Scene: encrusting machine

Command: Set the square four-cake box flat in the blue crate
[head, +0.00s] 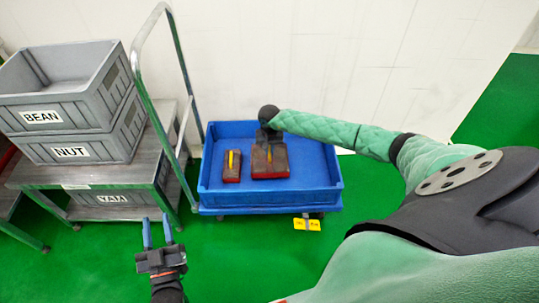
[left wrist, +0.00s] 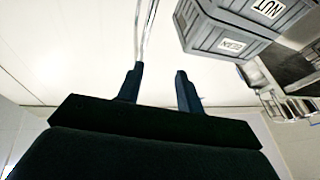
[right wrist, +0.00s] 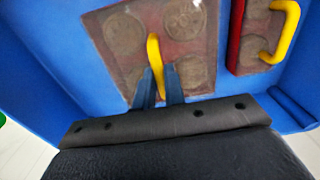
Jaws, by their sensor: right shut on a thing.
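The square four-cake box (head: 277,155) lies inside the blue crate (head: 320,199), right of the crate's middle. In the right wrist view the box (right wrist: 185,22) shows round cakes under a clear lid and a yellow handle (right wrist: 154,55). My right gripper (right wrist: 160,85) is shut on this handle. In the head view the arm hides part of the box's far side. I cannot tell whether the box touches the crate floor. My left gripper (head: 159,232) is open and empty, outside the crate over the green floor; its two fingers also show apart in the left wrist view (left wrist: 158,85).
A narrower box with a yellow handle (head: 232,165) lies in the crate, left of the square one. Grey bins labelled BEAN (head: 45,103) and NUT (head: 72,151) are stacked on a metal cart (head: 150,172) at left. The crate's right side is clear.

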